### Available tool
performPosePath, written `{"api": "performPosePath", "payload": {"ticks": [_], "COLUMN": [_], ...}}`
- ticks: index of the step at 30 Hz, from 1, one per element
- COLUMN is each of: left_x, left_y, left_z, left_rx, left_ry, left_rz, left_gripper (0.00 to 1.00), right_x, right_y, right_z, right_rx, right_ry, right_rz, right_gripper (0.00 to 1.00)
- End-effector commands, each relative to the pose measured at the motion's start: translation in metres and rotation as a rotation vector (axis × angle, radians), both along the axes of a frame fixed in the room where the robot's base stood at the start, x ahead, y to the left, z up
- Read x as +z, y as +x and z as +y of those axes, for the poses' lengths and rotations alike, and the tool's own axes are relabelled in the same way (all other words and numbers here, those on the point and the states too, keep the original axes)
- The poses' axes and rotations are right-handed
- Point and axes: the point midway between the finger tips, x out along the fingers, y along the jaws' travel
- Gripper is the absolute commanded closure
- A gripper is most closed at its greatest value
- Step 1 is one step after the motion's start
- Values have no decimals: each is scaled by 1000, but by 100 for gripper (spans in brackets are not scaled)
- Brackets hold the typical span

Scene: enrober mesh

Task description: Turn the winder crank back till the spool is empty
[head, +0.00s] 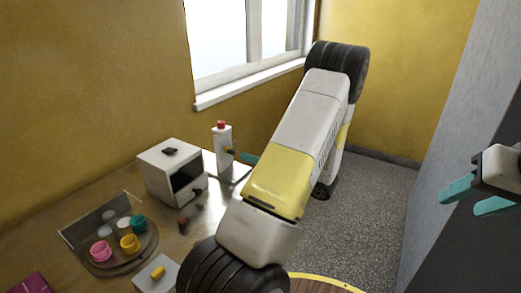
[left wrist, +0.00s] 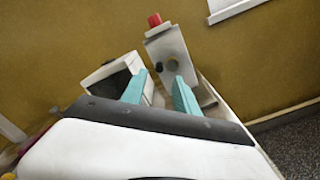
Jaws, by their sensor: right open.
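A slim white upright (head: 222,145) with a red top stands at the back of the table. A dark knob (head: 231,152) sticks out from its side. In the left wrist view it is a pale plate (left wrist: 168,45) with a round hole and the dark knob (left wrist: 159,67). I take this for the winder; I cannot make out a spool or how much is wound. My left gripper (head: 246,158) is just right of the upright. Its teal fingers (left wrist: 160,76) are apart with nothing gripped, pointing towards the plate. My right gripper (head: 462,198) is open and empty at far right.
A white box (head: 168,172) with a dark opening stands left of the upright. A round tray (head: 103,268) with several coloured pots is at front left, near a small white box (head: 143,279) with a yellow knob. My left arm hides the table's right part.

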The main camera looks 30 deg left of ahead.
Motion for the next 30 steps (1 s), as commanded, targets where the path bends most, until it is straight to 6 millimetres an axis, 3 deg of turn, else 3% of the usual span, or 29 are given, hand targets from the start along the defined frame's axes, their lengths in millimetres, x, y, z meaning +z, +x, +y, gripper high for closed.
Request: {"api": "performPosePath", "payload": {"ticks": [9,21,27,30], "left_x": [0,0,0,0], "left_y": [3,4,4,4], "left_z": [48,57,57,57], "left_rx": [3,0,0,0], "left_ry": [-1,-2,-2,-2], "left_rz": [-3,-3,-3,-3], "left_gripper": [64,64,100,100], "right_x": [0,0,0,0], "right_y": [0,0,0,0], "right_z": [0,0,0,0], "right_rx": [0,0,0,0], "right_ry": [0,0,0,0], "right_rz": [0,0,0,0], "right_gripper": [53,53,53,53]}}
